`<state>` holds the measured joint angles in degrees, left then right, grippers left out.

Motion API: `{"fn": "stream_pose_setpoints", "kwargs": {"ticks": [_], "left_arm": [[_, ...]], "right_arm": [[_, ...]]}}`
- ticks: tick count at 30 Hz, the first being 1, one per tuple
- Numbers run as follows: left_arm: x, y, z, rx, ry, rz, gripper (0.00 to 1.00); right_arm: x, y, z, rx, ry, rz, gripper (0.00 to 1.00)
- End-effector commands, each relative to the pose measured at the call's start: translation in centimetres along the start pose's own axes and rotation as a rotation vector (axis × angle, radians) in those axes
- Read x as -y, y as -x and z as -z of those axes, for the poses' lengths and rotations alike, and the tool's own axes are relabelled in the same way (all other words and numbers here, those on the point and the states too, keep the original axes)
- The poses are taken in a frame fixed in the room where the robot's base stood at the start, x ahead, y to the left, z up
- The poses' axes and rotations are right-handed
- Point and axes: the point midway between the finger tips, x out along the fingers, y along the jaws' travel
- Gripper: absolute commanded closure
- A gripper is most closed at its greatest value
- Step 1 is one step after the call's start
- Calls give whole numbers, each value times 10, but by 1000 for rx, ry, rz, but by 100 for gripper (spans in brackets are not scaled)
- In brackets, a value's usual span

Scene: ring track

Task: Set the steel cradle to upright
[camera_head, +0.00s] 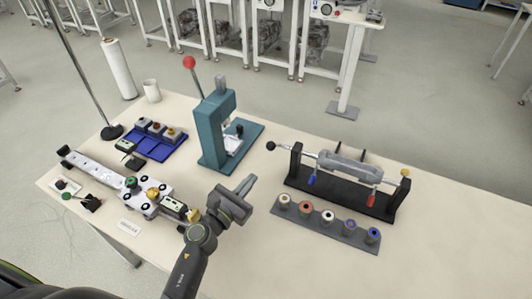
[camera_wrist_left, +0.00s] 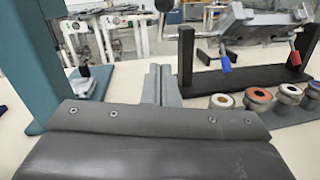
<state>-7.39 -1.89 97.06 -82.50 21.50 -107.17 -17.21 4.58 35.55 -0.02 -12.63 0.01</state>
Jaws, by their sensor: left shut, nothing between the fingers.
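The steel cradle (camera_head: 350,164) is a grey trough on a rod between two black posts of a black stand (camera_head: 340,191), at the right of the table. A blue tab (camera_head: 311,180) and a red tab (camera_head: 371,200) hang at its front. In the left wrist view the cradle (camera_wrist_left: 258,20) shows at the upper right and looks tilted; its top edge is cut off. A black knob (camera_head: 271,146) is at the rod's left end, a yellow knob (camera_head: 405,172) at the right. My left gripper (camera_head: 248,184) is shut and empty, left of the stand and apart from it.
A grey rack (camera_head: 330,229) with several coloured spools stands in front of the cradle stand. A teal press (camera_head: 215,130) with a red-knobbed lever stands behind my left gripper. A rail fixture (camera_head: 140,193) and a blue tray (camera_head: 160,148) lie to the left. The table's right front is clear.

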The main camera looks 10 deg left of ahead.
Motion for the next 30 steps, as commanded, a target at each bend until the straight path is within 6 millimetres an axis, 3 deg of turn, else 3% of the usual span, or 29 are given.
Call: {"fn": "stream_pose_setpoints", "kwargs": {"ticks": [8, 12, 19, 30], "left_arm": [[0, -56, -2, 2, 0, 1, 100], [0, -68, -19, 1, 0, 1, 100], [0, -80, -28, 0, 1, 0, 100], [0, -81, -28, 0, 1, 0, 100]], "right_arm": [[0, 7, 1, 0, 0, 0, 100], [-2, 24, 3, 0, 0, 1, 100], [-2, 32, 4, 0, 0, 1, 100], [-2, 32, 4, -1, -1, 1, 100]]}}
